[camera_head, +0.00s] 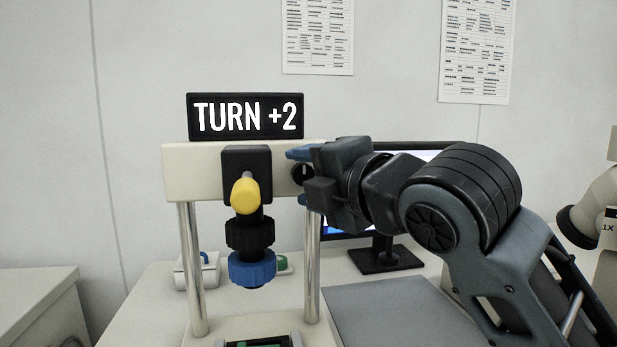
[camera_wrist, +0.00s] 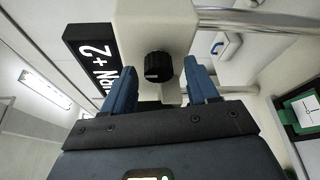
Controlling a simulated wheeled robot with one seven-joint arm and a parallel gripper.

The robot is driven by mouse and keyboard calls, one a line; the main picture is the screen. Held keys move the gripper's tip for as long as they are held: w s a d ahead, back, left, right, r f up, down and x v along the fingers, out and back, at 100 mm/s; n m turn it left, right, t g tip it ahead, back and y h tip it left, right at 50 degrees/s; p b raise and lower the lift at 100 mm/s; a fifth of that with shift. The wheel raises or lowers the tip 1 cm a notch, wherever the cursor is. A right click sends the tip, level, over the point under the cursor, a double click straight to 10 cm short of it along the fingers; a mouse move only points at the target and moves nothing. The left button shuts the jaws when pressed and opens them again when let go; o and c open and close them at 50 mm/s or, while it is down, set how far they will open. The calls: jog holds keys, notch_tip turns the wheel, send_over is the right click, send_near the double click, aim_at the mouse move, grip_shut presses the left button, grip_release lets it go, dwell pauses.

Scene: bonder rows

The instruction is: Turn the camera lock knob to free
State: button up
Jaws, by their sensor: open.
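The lock knob (camera_head: 299,174) is a small black round knob with a white mark. It sits on the front of the cream crossbeam (camera_head: 208,166), near its right end. My gripper (camera_head: 303,177) comes in from the right, with one blue finger above the knob and one below. In the wrist view the knob (camera_wrist: 158,66) shows between the two open fingers of my gripper (camera_wrist: 163,74), with a gap on each side and no visible touch. A black sign (camera_head: 245,116) on the beam reads "TURN +2".
A black camera block with a yellow cap (camera_head: 245,192) and a blue ring (camera_head: 252,268) hangs left of the knob. Metal posts (camera_head: 312,270) hold the beam. A monitor (camera_head: 386,256) stands behind my arm. A grey mat (camera_head: 390,312) lies bare at right.

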jog(key=v, duration=0.7)
jog(key=shift+s+d+b, duration=0.25)
jog(key=shift+s+b, duration=0.05)
jog(key=shift+b, duration=0.05)
